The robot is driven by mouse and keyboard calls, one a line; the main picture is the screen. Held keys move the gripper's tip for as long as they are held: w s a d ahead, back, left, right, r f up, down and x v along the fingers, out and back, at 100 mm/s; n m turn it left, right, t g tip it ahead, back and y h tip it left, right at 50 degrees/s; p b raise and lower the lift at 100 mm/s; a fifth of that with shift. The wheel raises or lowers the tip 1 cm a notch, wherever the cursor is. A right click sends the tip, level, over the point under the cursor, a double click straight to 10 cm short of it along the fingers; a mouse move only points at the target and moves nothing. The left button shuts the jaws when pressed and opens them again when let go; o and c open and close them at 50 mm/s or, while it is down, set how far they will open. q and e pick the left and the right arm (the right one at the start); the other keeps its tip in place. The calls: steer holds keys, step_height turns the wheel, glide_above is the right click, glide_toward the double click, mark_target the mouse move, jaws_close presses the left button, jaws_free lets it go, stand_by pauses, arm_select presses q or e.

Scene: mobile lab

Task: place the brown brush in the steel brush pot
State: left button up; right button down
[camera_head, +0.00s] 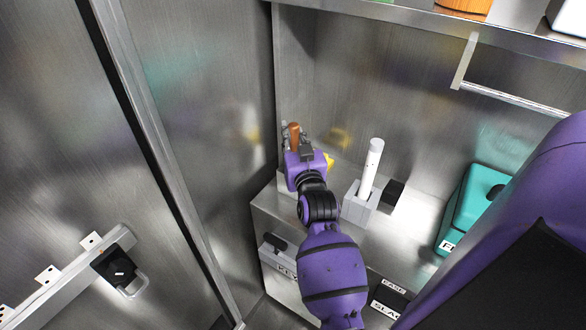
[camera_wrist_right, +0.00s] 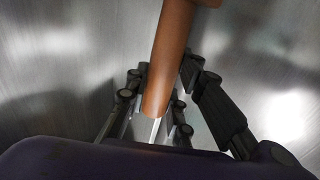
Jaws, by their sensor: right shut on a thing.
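The brown brush (camera_head: 293,135) is at the back left corner of the steel counter, against the metal walls. My right gripper (camera_head: 296,145) is shut on it. In the right wrist view the brush's smooth brown handle (camera_wrist_right: 170,60) runs down, slightly tilted, between the dark fingers (camera_wrist_right: 156,103). A thin pale strip shows below the handle's lower end. I cannot make out the steel brush pot in either view; my wrist and gripper cover part of that corner. My left gripper is not in view.
A white cylinder (camera_head: 371,165) stands tilted in a grey block (camera_head: 358,207), right of my right arm. Beside it are a black block (camera_head: 393,194) and a teal box (camera_head: 466,215). A yellow piece (camera_head: 329,161) shows by my wrist. A shelf (camera_head: 420,17) overhangs the back.

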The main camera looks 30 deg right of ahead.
step_height(320, 180, down, 7)
steer(key=shift+r, duration=0.15)
stand_by(0.4)
steer(key=c, duration=1.5)
jaws_free()
steer(key=shift+b, duration=0.3)
steer(key=shift+c, duration=0.2)
